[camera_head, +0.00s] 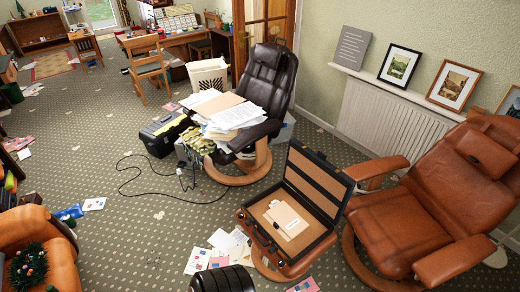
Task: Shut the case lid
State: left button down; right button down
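The case (262,240) is a dark briefcase with a tan lining, standing open on what looks like a low stool with a curved wooden base, only partly visible. Its lid (316,183) stands raised along the far right side, its tan inside facing the front left. A cream folder or envelope with a white label (287,219) lies inside the bottom half. Latches and a handle show along the front left side. Neither of my grippers shows in this view.
A brown leather recliner (405,222) stands close to the right of the case. A dark recliner (268,82) piled with papers (228,110) stands behind. Papers (215,252) litter the floor at left. A black ribbed object (222,280) at the bottom edge is cut off.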

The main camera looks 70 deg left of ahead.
aim_at(328, 190)
jog(key=u, duration=2.1)
